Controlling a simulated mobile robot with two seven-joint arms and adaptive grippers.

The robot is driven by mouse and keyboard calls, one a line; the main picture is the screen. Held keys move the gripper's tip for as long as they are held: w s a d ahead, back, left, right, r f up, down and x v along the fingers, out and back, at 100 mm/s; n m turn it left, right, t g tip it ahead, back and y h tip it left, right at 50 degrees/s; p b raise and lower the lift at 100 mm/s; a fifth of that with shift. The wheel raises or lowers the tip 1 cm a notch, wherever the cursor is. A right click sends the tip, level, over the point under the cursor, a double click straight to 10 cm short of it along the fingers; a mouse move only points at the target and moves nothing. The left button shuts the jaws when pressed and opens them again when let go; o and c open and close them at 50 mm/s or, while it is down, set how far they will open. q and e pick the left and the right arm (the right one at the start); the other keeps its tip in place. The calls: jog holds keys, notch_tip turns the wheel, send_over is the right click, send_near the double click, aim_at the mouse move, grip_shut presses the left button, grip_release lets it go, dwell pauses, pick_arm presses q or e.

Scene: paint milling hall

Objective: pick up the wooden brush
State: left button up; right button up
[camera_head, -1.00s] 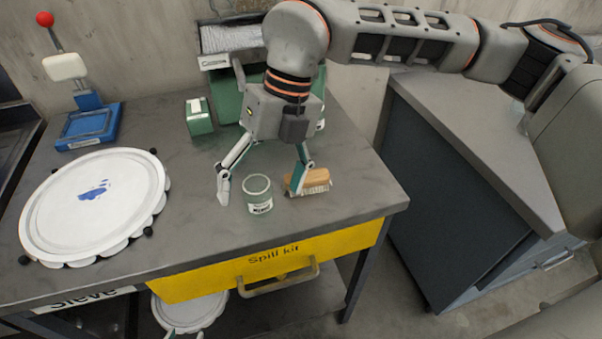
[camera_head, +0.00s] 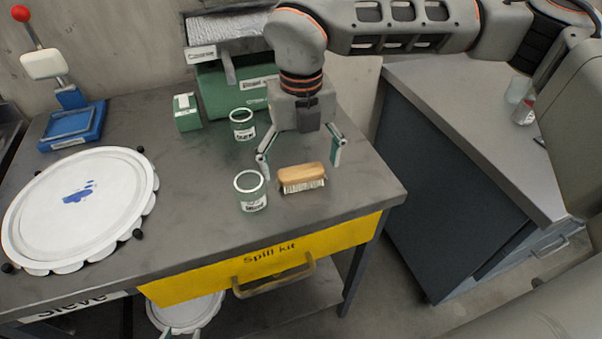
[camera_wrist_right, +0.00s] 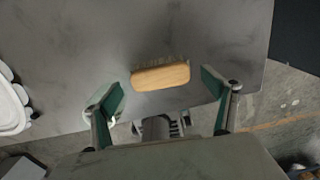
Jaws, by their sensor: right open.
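The wooden brush (camera_head: 302,173) lies on the grey bench near its front right, bristles toward the front edge. In the right wrist view the brush (camera_wrist_right: 160,76) lies crosswise, beyond and between the spread fingers. My right gripper (camera_head: 300,166) is open and empty, above and just behind the brush, with a finger to either side of it; it also shows in the right wrist view (camera_wrist_right: 163,95). Only the fingertips of my left gripper (camera_head: 182,332) show at the bottom edge; they are apart with nothing visible between them.
A glass jar (camera_head: 251,191) stands close left of the brush; another jar (camera_head: 242,124) stands farther back. A green box (camera_head: 187,112), a white round sieve lid (camera_head: 80,207) and a blue-based press (camera_head: 72,125) are on the bench. The yellow spill kit drawer (camera_head: 270,262) is below.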

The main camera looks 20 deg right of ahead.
aim_at(301, 170)
jog(key=shift+f, duration=0.75)
jog(key=shift+c, duration=0.2)
jog(key=c, duration=1.1)
jog(key=shift+c, duration=0.2)
jog(key=shift+r, duration=0.1)
notch_tip(301, 170, up, 20)
jog(key=p, duration=0.1)
